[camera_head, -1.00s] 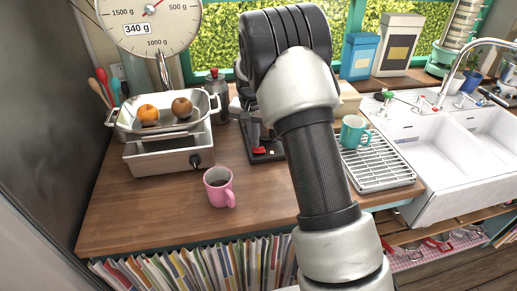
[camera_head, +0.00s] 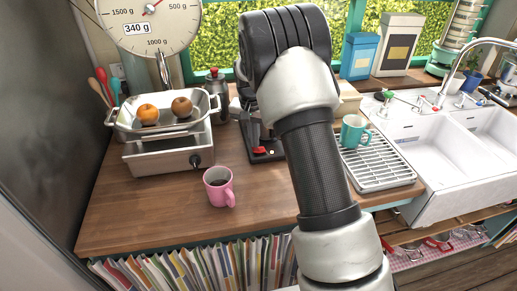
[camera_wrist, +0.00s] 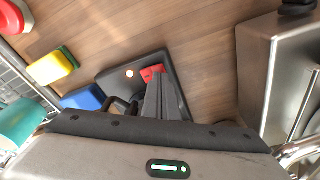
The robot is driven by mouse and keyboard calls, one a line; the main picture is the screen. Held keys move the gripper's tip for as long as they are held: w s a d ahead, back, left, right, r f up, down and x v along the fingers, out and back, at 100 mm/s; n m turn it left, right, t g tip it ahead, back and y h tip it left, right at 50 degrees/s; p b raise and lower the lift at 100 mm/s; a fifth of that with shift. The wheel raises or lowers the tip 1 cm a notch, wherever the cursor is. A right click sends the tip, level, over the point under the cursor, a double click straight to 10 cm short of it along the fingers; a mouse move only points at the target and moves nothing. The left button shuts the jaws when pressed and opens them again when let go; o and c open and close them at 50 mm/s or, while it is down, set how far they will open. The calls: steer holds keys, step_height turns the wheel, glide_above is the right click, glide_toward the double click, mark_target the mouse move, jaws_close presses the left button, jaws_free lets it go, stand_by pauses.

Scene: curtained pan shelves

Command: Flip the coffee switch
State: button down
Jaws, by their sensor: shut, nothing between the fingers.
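The coffee machine's black base (camera_head: 262,156) stands on the wooden counter, mostly hidden behind my arm in the head view. Its red switch (camera_head: 259,151) and a small lit spot (camera_head: 272,152) show at the base's front. In the wrist view the red switch (camera_wrist: 152,73) lies at the tips of my gripper (camera_wrist: 158,76), partly covered by the fingers. The lit spot (camera_wrist: 129,73) is left of it. The fingers are shut and hold nothing. I cannot tell whether they touch the switch. My gripper is hidden in the head view.
A pink mug (camera_head: 219,188) stands in front of the base. A scale (camera_head: 170,155) with fruit in its tray is at left. A teal mug (camera_head: 354,131) sits on the drying rack (camera_head: 380,165) at right. A yellow sponge (camera_wrist: 53,66) shows in the wrist view.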

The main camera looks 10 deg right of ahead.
steer(key=shift+f+b, duration=0.35)
steer(key=shift+f, duration=0.2)
step_height(320, 180, up, 7)
steer(key=p, duration=0.4)
stand_by(0.6)
steer(key=shift+r, duration=0.1)
steer(key=s+r+n+t+y, duration=0.1)
steer(key=s+r+n+t, duration=0.15)
steer(key=s+r, duration=1.4)
steer(key=s+r+n+t, duration=0.1)
steer(key=s+r+n, duration=0.1)
steer(key=s, duration=1.7)
steer(key=shift+s+n, duration=0.2)
steer(key=shift+n, duration=0.55)
